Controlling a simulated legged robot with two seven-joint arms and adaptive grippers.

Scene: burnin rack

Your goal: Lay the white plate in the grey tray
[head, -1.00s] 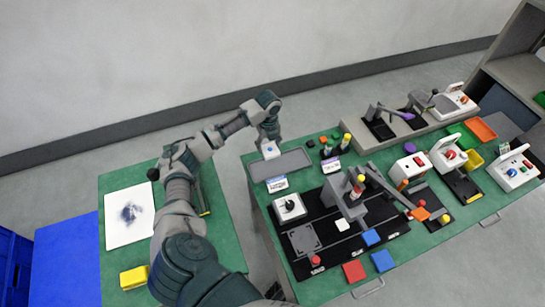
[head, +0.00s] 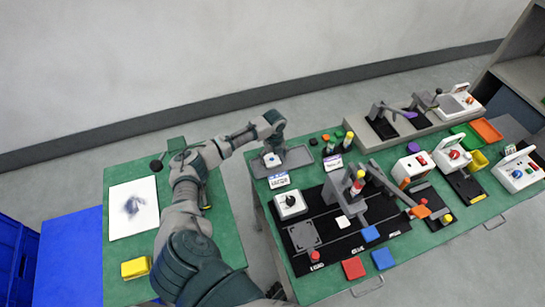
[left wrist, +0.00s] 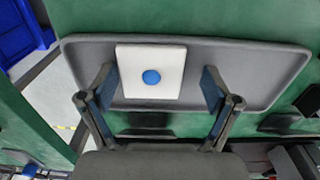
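The white plate (head: 271,160) with a blue knob on top is at the left part of the grey tray (head: 300,157). In the left wrist view the plate (left wrist: 150,88) appears flat within the rim of the tray (left wrist: 250,75). My left gripper (head: 272,147) is just above the plate. In the left wrist view its fingers (left wrist: 158,88) stand apart on either side of the plate, with a clear gap on the right and a narrow one on the left. My right gripper is not in view.
A black fixture board (head: 345,250) with a lever press stands in front of the tray. A white box with a black knob (head: 290,204) is nearby. Small bottles (head: 338,142) stand right of the tray. A separate green table (head: 200,252) is at the left.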

